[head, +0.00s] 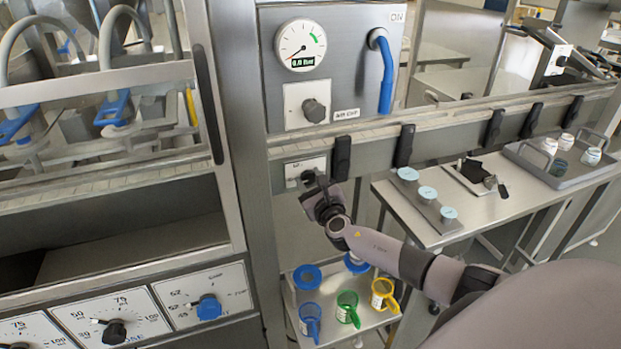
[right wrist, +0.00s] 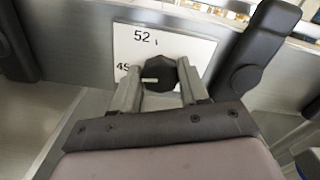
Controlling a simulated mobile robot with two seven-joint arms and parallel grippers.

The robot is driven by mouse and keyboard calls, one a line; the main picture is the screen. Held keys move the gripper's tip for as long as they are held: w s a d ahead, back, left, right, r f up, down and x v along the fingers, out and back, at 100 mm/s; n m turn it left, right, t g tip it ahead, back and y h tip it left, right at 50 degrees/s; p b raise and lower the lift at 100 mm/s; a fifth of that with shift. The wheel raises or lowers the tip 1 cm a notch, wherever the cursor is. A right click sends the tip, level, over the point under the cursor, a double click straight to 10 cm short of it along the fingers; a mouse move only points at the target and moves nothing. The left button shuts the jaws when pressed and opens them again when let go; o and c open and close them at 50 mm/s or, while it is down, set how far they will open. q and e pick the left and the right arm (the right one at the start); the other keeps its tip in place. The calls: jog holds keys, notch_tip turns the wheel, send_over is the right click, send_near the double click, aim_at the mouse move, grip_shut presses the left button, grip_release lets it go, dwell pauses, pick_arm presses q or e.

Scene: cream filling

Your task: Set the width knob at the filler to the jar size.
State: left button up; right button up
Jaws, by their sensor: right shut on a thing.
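The width knob (right wrist: 163,75) is black and faceted, on a white scale plate (right wrist: 135,42) low on the filler. In the right wrist view "52" shows on the plate, with a partly hidden number, perhaps 45 or 49, below it. The knob's pale mark points left, toward that lower number. My right gripper (right wrist: 163,92) is shut on the knob, one finger on each side. In the head view the right gripper (head: 316,184) covers part of the knob and the plate (head: 291,168). Small jars (head: 592,156) stand on a grey tray at the right. My left gripper is not in view.
Black rail clamps (head: 341,158) flank the plate closely. Above are a pressure gauge (head: 300,45) and an air-cut knob (head: 314,111). Coloured cups (head: 347,306) stand on a low shelf. A side table (head: 400,200) holds lidded pots. More dials (head: 205,305) sit at lower left.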

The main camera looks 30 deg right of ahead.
jog(key=shift+n, duration=0.4)
jog(key=o, duration=1)
jog(key=shift+o, duration=0.2)
jog(key=p+v, duration=0.2)
jog(key=v, duration=0.5)
jog(key=shift+s, duration=0.1)
